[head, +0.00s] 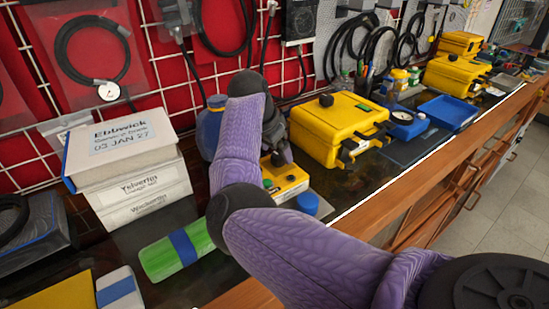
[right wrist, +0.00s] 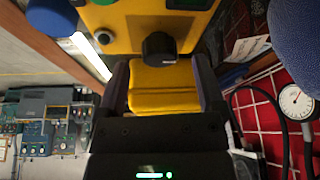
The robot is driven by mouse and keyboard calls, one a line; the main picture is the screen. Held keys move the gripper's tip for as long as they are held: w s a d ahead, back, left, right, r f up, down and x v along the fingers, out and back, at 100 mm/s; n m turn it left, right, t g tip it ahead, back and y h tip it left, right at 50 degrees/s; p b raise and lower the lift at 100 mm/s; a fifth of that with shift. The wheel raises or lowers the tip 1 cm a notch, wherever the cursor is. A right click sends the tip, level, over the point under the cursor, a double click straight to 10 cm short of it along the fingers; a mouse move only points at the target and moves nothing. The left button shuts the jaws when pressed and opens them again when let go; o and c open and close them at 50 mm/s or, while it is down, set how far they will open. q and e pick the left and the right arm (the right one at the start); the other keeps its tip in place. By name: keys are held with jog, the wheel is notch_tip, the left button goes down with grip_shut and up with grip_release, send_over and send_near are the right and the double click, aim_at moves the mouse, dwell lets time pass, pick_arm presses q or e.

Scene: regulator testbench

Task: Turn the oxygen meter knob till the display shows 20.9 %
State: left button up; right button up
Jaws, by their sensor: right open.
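The oxygen meter is a small yellow box (head: 288,182) on the bench in the head view, partly hidden behind my right arm. In the right wrist view its yellow face (right wrist: 124,25) fills the top, with a round black knob (right wrist: 159,47) near its lower edge. My right gripper (right wrist: 160,68) is open, with one finger on each side below the knob; I cannot tell whether either finger touches it. In the head view the right gripper (head: 277,150) is just behind the meter. The display cannot be read in either view. My left gripper is not in view.
A large yellow case (head: 335,128) stands right of the meter. A blue cap (head: 308,203) is close to its right side. A blue bottle (head: 209,128) and white binders (head: 130,165) stand left. A green roll (head: 175,252) lies in front. A red grid wall (head: 180,70) rises behind.

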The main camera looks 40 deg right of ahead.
jog(key=shift+x, duration=0.9)
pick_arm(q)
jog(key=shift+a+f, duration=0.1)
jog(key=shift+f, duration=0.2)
pick_arm(e)
jog(key=shift+s, duration=0.1)
jog(key=shift+c, duration=0.3)
